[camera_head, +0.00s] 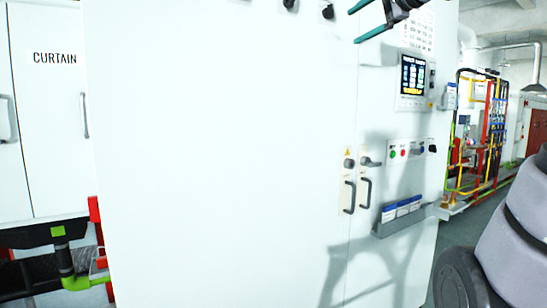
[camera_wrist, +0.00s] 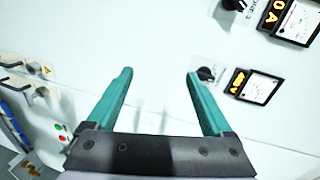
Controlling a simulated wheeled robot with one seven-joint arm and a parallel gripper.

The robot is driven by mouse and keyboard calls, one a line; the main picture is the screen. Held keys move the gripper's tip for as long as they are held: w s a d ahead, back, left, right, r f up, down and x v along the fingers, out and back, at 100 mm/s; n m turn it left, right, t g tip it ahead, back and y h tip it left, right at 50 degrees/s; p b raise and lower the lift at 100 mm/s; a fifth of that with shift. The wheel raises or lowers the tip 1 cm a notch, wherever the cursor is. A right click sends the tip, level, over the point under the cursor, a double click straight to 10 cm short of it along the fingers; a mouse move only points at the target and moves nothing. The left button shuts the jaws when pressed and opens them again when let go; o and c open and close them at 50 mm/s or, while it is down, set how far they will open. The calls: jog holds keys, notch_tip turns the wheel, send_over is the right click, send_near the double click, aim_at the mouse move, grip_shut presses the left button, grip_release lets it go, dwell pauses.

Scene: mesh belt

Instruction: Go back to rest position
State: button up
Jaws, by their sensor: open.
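My gripper (camera_head: 357,22) is at the top of the head view, in front of the white cabinet (camera_head: 230,150). Its two teal fingers are apart with nothing between them. In the wrist view my gripper (camera_wrist: 160,78) is open, with the fingers pointing towards the cabinet's white panel. A black knob (camera_wrist: 206,74) shows just beyond the right fingertip; I cannot tell whether they touch.
The cabinet has door handles (camera_head: 365,192), a lit screen (camera_head: 412,75) and a grey holder with booklets (camera_head: 402,216). Coloured pipes (camera_head: 492,130) stand at the right. A cabinet marked CURTAIN (camera_head: 55,120) is at the left. Floor (camera_head: 490,215) shows at the right.

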jog(key=s+f+n+g+h, duration=0.2)
jog(key=s+f, duration=0.4)
jog(key=f, duration=0.4)
jog(key=s+f+n+g+h, duration=0.2)
jog(key=s+f, duration=0.4)
jog(key=f, duration=0.4)
jog(key=s+f+n+g+h, duration=0.2)
jog(key=s+f, duration=0.4)
jog(key=f, duration=0.5)
jog(key=shift+s+d+n, duration=0.3)
jog(key=shift+d, duration=0.05)
